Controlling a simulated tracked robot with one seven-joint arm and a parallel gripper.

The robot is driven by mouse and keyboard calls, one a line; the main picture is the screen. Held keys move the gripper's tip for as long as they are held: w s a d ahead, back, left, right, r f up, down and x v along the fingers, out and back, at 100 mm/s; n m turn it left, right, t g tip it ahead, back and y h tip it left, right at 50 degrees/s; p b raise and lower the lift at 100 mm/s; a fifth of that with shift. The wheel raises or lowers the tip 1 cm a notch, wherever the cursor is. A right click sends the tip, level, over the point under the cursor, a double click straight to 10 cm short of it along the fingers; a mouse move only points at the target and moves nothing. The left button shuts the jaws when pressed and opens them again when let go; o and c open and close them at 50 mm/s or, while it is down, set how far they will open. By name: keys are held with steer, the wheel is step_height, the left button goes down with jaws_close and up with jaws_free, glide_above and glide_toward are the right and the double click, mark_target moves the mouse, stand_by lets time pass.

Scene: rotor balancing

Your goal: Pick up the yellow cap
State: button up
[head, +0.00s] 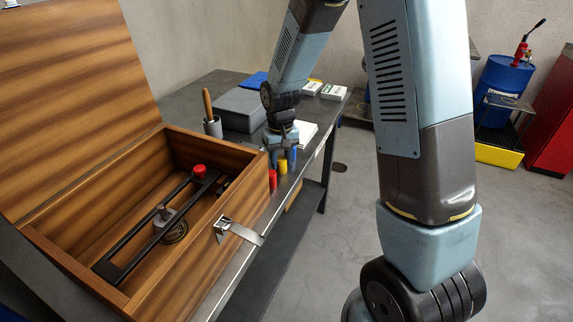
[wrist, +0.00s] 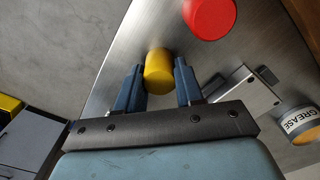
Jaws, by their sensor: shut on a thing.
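The yellow cap (wrist: 158,72) is a small cylinder between the two blue fingers of my gripper (wrist: 160,84) in the wrist view. The fingers are shut on its sides. In the head view the yellow cap (head: 283,167) shows small, between the fingertips of my gripper (head: 283,158), over the bench's right edge area. I cannot tell whether it touches the bench top.
A red cap (head: 272,179) stands close beside the yellow one, also in the wrist view (wrist: 210,15). An open wooden box (head: 180,265) with a latch stands nearer. A grease tin (wrist: 301,123) is at right in the wrist view. A grey case (head: 241,108) lies behind.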

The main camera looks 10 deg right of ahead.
steer(key=shift+c, duration=1.2)
steer(key=shift+r, duration=0.1)
